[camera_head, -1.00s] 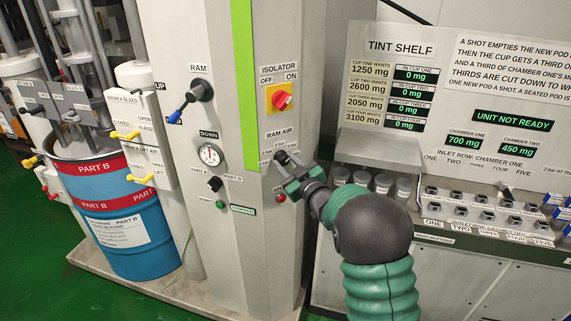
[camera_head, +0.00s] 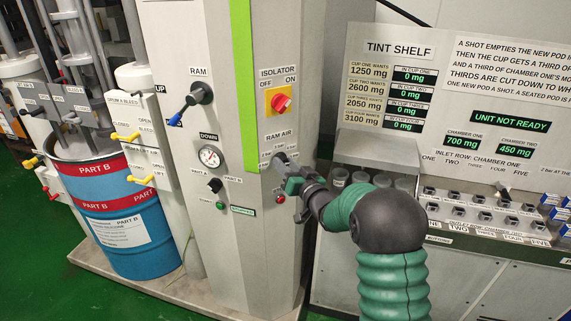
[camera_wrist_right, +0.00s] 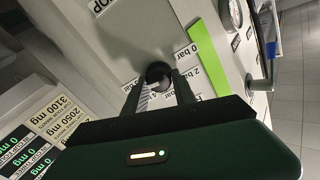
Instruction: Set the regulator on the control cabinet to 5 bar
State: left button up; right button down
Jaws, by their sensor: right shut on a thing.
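The regulator is a small dark knob (camera_head: 279,159) below the RAM AIR label on the grey control cabinet (camera_head: 230,270). Pressure labels ring it; 0 bar and 2 bar marks can be read in the right wrist view. My right gripper (camera_head: 288,172) is shut on the knob, which shows between the two fingertips in the right wrist view (camera_wrist_right: 160,76). The fingers cover part of the knob and some marks, so its exact setting cannot be read. A round white gauge (camera_head: 210,156) sits to the left; its reading is too small to tell. My left gripper is not in view.
A red and yellow isolator switch (camera_head: 281,102) is above the knob, and a red button (camera_head: 280,199) is just below it. A blue-tipped RAM lever (camera_head: 188,103) is on the left. The tint shelf (camera_head: 385,150) stands close on the right.

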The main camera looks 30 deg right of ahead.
jog(key=shift+f, duration=0.45)
jog(key=c, duration=1.3)
grip_release()
jog(key=shift+s, duration=0.1)
jog(key=shift+c, duration=0.2)
jog(key=o, duration=0.3)
jog(key=shift+d+r, duration=0.1)
jog(key=shift+r, duration=0.1)
jog(key=s+a+b, duration=0.1)
jog(key=s+b, duration=0.1)
jog(key=s, duration=1.4)
jog(key=shift+s+a, duration=0.15)
jog(key=shift+s, duration=0.1)
